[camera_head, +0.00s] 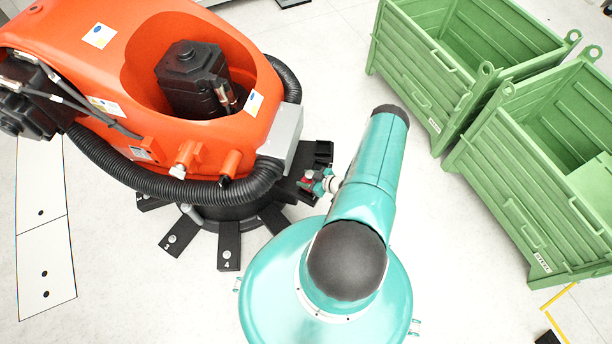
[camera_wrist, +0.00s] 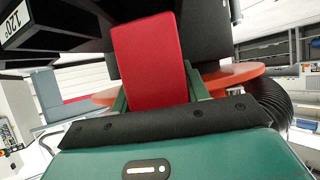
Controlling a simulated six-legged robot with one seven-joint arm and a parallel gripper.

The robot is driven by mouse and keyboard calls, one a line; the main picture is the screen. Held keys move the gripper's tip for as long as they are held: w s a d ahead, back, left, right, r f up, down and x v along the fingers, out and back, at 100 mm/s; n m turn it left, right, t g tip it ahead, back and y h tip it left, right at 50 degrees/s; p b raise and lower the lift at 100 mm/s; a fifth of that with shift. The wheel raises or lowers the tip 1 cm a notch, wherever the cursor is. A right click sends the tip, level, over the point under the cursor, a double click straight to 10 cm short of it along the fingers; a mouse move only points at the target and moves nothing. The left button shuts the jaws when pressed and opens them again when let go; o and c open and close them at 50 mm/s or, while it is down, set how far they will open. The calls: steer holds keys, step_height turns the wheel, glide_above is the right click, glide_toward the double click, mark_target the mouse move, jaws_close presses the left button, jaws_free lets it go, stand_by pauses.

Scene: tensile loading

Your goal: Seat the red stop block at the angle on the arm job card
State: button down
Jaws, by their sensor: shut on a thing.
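The red stop block (camera_wrist: 150,62) stands upright between the green fingers of my gripper (camera_wrist: 158,95) in the wrist view. My gripper is shut on it. In the head view my gripper (camera_head: 324,184) is at the right side of the orange robot's black base, with a small bit of the red block (camera_head: 307,181) showing. The black base (camera_head: 229,245) has several radiating arms, some numbered 3 and 4. A black piece with a 120° label (camera_wrist: 20,22) is at the upper left of the wrist view. Whether the block touches the base is hidden. I cannot identify the job card.
The orange robot (camera_head: 80,45) stands over the base, and its black corrugated hose (camera_head: 190,190) passes close to my gripper. Green metal crates (camera_head: 430,85) stand at the right. White panels with black dots (camera_head: 45,255) lie on the floor at left. Open floor lies below the base.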

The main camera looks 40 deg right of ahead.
steer(key=shift+f, duration=1.8)
steer(key=shift+f, duration=0.15)
steer(key=c, duration=0.7)
jaws_free()
